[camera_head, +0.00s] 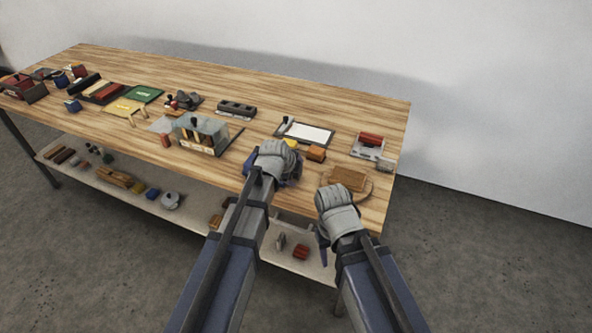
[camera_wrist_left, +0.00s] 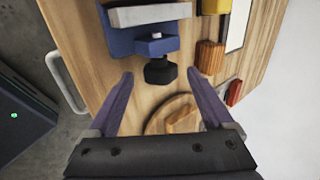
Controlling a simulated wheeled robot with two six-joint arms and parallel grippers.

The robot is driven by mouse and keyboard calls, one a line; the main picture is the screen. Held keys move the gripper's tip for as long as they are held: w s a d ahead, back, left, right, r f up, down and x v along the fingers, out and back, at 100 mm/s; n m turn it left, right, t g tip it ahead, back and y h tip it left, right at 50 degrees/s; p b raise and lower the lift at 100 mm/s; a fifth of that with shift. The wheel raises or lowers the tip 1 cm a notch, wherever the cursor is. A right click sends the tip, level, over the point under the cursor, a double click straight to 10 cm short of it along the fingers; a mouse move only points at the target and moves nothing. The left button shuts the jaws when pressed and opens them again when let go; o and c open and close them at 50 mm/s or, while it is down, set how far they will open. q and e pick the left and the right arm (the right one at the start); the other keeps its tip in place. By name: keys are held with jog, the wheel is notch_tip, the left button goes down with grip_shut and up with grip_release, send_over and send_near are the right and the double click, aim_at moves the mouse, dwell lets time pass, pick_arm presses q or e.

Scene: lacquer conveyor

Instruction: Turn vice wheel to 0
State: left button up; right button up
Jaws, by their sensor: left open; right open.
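The blue vice (camera_wrist_left: 128,38) shows in the left wrist view on the wooden table, with a pale grey bar across its upper part. Its small black wheel (camera_wrist_left: 160,71) faces my left gripper. My left gripper (camera_wrist_left: 160,76) is open, with one finger on either side of the wheel in that view; I cannot tell whether they touch it. In the head view my left gripper (camera_head: 272,174) hides most or all of the vice. My right gripper (camera_head: 323,238) is open and empty near the table's front edge, to the right of the left one; its fingers are partly hidden.
A round board with a wooden block (camera_head: 348,179) lies right of my left gripper. An orange-brown block (camera_head: 316,153), a white-papered tray (camera_head: 308,132) and a red piece on a grey holder (camera_head: 371,139) are behind. A grey handle (camera_wrist_left: 63,82) sticks out at the table edge.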

pick_arm(q)
jog(key=p+v, duration=0.4)
jog(key=v, duration=0.2)
jog(key=shift+r, duration=0.2)
jog(key=shift+s, duration=0.2)
